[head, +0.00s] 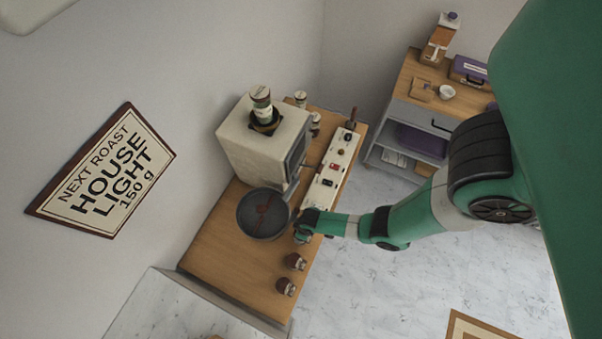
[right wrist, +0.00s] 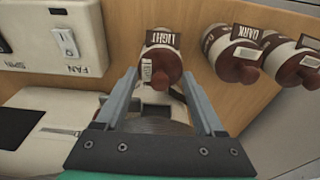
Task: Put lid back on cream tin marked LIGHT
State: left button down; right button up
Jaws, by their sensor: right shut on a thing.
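My right gripper (right wrist: 160,78) has its two fingers on either side of a reddish-brown lid (right wrist: 165,66) with a small pale tag. I take it as shut on this lid. The lid is at the cream tin, whose dark sign reads LIGHT (right wrist: 161,39). The tin's body is mostly hidden, and I cannot tell if the lid is seated or just above the rim. In the head view the right gripper (head: 303,228) is at the counter's right edge, beside the dark round pan, and covers this tin. My left gripper is not in view.
A tin marked DARK (right wrist: 238,66) and another lidded tin (right wrist: 298,66) stand close by; in the head view they show as two brown-topped tins (head: 294,262). The round pan (head: 264,214), a cream machine (head: 262,140) and a switch panel (head: 332,172) crowd the wooden counter (head: 215,253).

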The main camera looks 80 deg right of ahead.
jog(key=o, duration=1.3)
notch_tip(320, 180, up, 7)
jog(key=p, duration=0.7)
jog(key=shift+r, duration=0.1)
grip_shut()
